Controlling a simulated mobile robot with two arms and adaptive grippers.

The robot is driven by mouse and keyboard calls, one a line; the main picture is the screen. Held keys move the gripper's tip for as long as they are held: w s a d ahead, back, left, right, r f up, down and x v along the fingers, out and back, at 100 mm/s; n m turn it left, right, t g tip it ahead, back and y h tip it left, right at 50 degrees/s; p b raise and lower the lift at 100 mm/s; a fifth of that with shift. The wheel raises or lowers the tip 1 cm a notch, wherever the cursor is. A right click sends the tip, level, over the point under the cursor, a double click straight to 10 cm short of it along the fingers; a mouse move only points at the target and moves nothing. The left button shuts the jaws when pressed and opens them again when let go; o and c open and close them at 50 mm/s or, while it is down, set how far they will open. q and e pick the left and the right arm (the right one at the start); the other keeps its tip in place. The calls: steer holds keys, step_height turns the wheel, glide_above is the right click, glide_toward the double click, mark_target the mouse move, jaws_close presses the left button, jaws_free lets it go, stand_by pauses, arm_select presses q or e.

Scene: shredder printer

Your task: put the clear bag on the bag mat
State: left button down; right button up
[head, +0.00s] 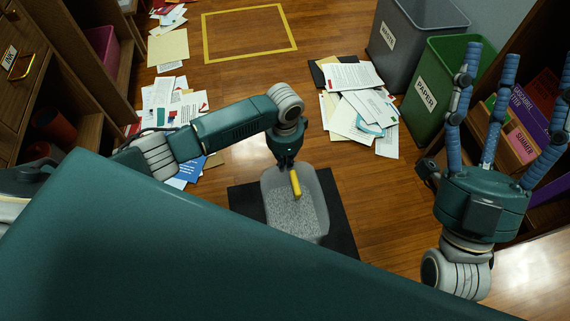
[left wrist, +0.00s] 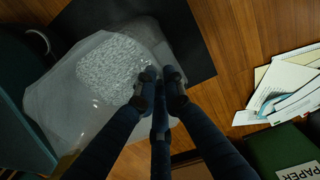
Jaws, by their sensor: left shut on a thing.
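The clear bag (head: 275,213), holding grey-white shredded paper, is over the black mat (head: 346,236) in the head view. I cannot tell whether its bottom touches the mat. In the left wrist view the bag (left wrist: 62,110) is translucent, with the mat (left wrist: 188,45) behind it. My left gripper (head: 288,163) points down and is shut on the bag's upper edge; its fingers (left wrist: 160,85) are bunched together. A yellow strip (head: 295,184) shows at the bag top. My right gripper (head: 505,90) is spread open and empty, its fingers pointing up.
Loose papers (head: 362,105) lie on the floor beside the green paper bin (head: 432,88) and the grey bin (head: 405,40). More papers (head: 165,95) lie at left near the drawers. A yellow outlined floor square (head: 250,57) is empty. A shelf stands at right.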

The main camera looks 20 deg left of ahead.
arm_select(q)
steer(key=shift+f, duration=0.15)
steer(key=c, duration=1.9)
jaws_free()
steer(key=shift+o, duration=0.2)
